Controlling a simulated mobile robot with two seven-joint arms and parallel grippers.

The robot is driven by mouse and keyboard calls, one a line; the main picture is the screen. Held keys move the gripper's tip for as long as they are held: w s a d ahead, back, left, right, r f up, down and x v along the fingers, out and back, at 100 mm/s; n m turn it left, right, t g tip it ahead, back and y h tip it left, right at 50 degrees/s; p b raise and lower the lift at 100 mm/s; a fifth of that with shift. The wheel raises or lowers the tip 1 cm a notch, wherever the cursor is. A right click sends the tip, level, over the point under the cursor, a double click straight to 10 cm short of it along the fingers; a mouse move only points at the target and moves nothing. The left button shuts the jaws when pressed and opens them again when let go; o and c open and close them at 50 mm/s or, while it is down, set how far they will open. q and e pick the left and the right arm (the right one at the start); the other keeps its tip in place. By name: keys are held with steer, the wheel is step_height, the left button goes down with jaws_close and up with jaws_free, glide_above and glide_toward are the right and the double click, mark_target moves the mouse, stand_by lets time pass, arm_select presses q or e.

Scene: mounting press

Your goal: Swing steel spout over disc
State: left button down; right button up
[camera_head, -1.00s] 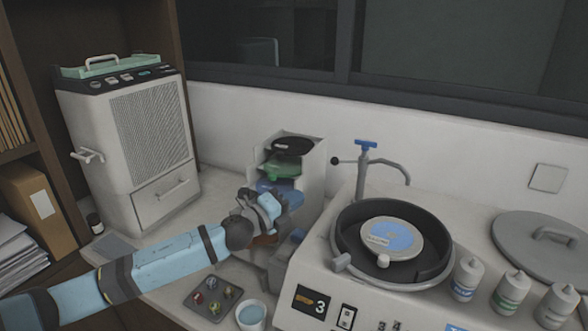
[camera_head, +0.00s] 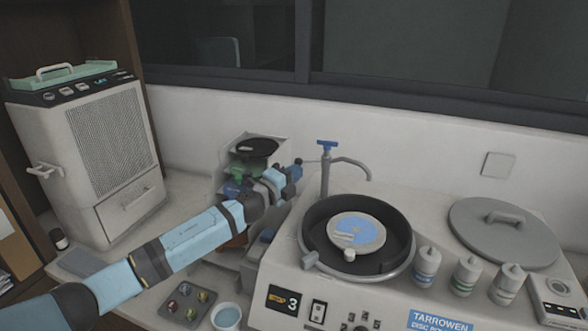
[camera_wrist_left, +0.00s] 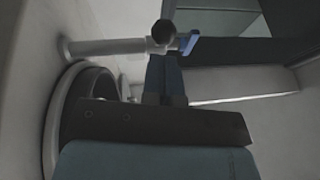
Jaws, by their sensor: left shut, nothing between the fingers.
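The grey steel spout (camera_head: 352,162) stands on a post with a blue handle (camera_head: 327,144) behind the round bowl (camera_head: 312,222). Its curved end points right, behind the bowl rim. The disc (camera_head: 366,229), with a blue and white label, lies in the bowl. My left gripper (camera_head: 292,172) is shut and empty, just left of the spout post. In the left wrist view, its blue fingertips (camera_wrist_left: 165,58) are just short of the spout's dark ball knob (camera_wrist_left: 164,31); contact cannot be told. The spout's grey pipe (camera_wrist_left: 105,46) runs left there. My right gripper is not in view.
Several bottles (camera_head: 467,275) and a round grey lid (camera_head: 508,225) sit on the machine to the right.

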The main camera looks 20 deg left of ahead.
arm_select(q)
steer(key=shift+w+a+r, duration=0.1)
steer(key=shift+w+a, duration=0.1)
steer(key=shift+w, duration=0.25)
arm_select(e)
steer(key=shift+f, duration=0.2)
